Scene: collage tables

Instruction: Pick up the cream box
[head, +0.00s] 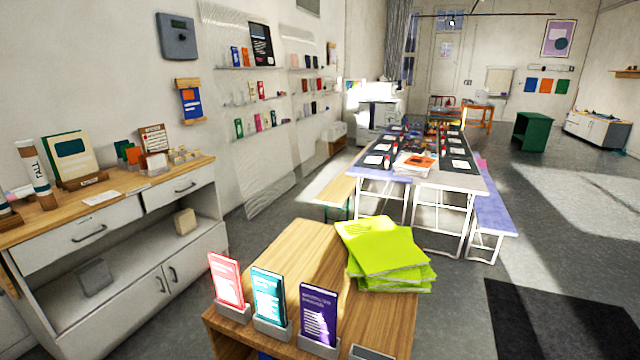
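A small cream box (185,222) with rounded edges sits on the open lower shelf of the white cabinet (130,240) at the left. It stands near the shelf's right end, below the drawers, and nothing touches it. Neither of my grippers is in the head view.
A grey box (95,277) lies on the same shelf, further left. Display cards and a tube (36,172) stand on the wooden cabinet top. A wooden table (290,255) with upright leaflets and lime green packets (385,250) stands in front at the right. Grey floor (245,228) shows between them.

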